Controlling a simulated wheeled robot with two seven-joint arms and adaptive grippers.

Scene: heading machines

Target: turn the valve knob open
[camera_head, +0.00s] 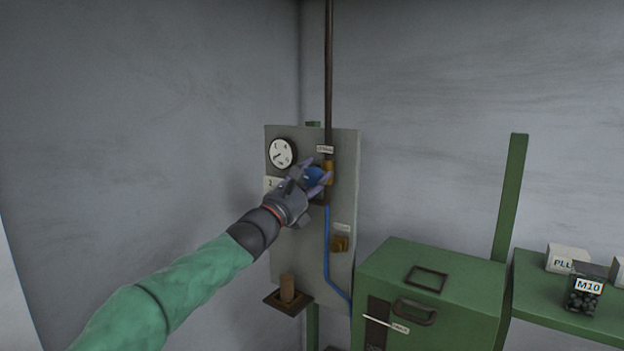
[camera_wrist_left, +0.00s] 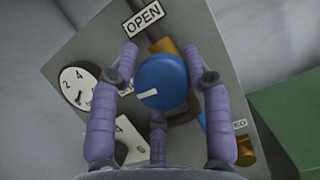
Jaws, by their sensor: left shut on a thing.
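The blue valve knob (camera_head: 314,178) is on the grey panel (camera_head: 345,205), below a dark vertical pipe and beside a brass fitting (camera_head: 328,166). In the left wrist view the round knob (camera_wrist_left: 161,82) has a short white mark on its face, and an OPEN label (camera_wrist_left: 143,18) is above it. My left gripper (camera_head: 318,176) is at the knob, its purple fingers around it. The fingers also show in the left wrist view (camera_wrist_left: 165,85) on both sides of the knob, with another below. My right gripper is not in view.
A gauge (camera_head: 282,153) is at the panel's upper left, and a smaller brass fitting (camera_head: 339,244) is lower right. A green box (camera_head: 440,270) stands right of the panel. A green shelf (camera_head: 545,290) holds a dark M10 bin (camera_head: 584,296).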

